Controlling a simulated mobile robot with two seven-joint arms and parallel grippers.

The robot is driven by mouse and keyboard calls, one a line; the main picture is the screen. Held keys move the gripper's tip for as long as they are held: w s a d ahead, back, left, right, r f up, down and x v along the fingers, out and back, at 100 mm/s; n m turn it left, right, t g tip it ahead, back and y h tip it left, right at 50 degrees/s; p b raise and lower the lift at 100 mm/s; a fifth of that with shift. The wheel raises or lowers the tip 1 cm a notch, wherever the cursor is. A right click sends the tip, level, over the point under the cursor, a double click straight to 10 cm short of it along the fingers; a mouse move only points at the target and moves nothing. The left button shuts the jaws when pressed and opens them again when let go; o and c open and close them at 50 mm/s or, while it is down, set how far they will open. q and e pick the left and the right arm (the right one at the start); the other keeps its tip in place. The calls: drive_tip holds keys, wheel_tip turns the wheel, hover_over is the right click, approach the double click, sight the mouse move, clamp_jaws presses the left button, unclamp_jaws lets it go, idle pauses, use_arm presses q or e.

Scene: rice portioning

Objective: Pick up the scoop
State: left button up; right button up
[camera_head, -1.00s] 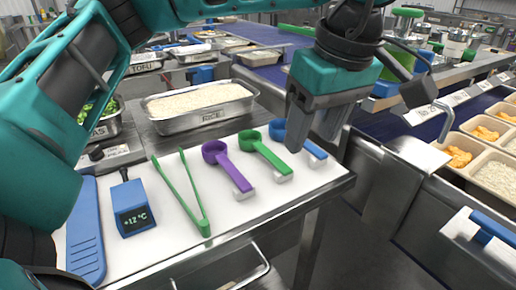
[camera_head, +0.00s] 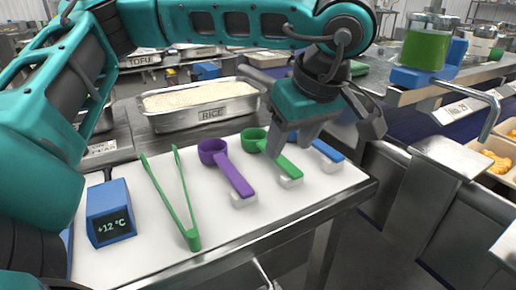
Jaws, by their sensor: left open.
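Three scoops lie in a row on the white board. The purple scoop (camera_head: 231,171) is on the left, the green scoop (camera_head: 287,166) is in the middle, and the blue scoop (camera_head: 328,150) is on the right. My left gripper (camera_head: 288,146) is open and points down over the green and blue scoops. It hides part of both, most of all the blue scoop's bowl. I cannot tell how far its fingertips are above the handles. My right gripper is not in view.
The white board (camera_head: 262,222) also carries green tongs (camera_head: 187,215) and a blue thermometer (camera_head: 110,217). A steel pan of rice (camera_head: 205,115) stands behind the scoops. The metal counter edge (camera_head: 300,226) is in front. A conveyor with food trays (camera_head: 490,155) is at right.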

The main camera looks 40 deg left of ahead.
sight(281, 159)
use_arm(q)
drive_tip(key=b+x, duration=0.1)
drive_tip(key=x, duration=0.3)
drive_tip(key=shift+w+a+f, duration=0.2)
drive_tip(key=shift+a+f, duration=0.05)
drive_tip(key=shift+a, duration=0.05)
clamp_jaws()
